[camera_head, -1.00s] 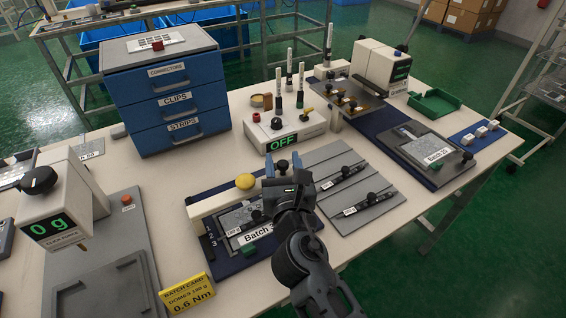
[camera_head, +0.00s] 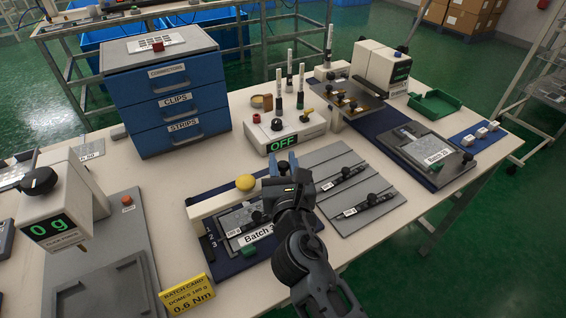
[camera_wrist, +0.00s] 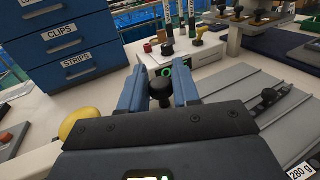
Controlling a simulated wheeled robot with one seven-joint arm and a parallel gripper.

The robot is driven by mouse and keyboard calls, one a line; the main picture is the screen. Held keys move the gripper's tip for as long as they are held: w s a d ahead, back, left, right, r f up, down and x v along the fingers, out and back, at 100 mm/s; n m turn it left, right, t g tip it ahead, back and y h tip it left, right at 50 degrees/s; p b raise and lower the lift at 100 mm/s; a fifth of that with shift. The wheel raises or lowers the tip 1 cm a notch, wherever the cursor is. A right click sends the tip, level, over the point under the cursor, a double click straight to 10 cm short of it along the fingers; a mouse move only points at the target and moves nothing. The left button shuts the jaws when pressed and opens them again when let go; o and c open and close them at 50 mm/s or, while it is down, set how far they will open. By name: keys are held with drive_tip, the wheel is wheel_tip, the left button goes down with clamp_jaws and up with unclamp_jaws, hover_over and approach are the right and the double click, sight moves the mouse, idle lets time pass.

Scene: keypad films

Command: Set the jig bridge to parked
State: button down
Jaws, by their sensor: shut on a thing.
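The jig (camera_head: 222,262) with the "Batch 3" plate lies at the front middle of the bench. A pale beam (camera_head: 212,203), which looks like its bridge, spans the jig's back edge and carries a yellow knob (camera_head: 245,183). The yellow knob (camera_wrist: 82,125) is left of my fingers in the wrist view. My gripper (camera_head: 282,164) is beside the beam's right end. In the wrist view my gripper (camera_wrist: 160,88) is shut on a dark round-topped knob (camera_wrist: 160,92). My gripper hides what this knob is fixed to.
A grey slotted plate (camera_head: 375,215) with dark knobbed bars lies right of the jig. A control box (camera_head: 285,132) reading OFF stands behind. Blue drawers (camera_head: 165,95) are back left, a scale (camera_head: 65,205) is left, and a yellow batch card (camera_head: 187,295) stands in front.

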drive_tip(key=w+a+b, duration=0.2)
drive_tip(key=w+a, duration=0.2)
drive_tip(key=w, duration=0.2)
idle(0.3)
drive_tip(key=shift+r, duration=0.2)
drive_tip(key=c, duration=1)
unclamp_jaws()
drive_tip(key=shift+w+a, duration=0.1)
drive_tip(key=shift+w, duration=0.05)
drive_tip(key=shift+f, duration=0.1)
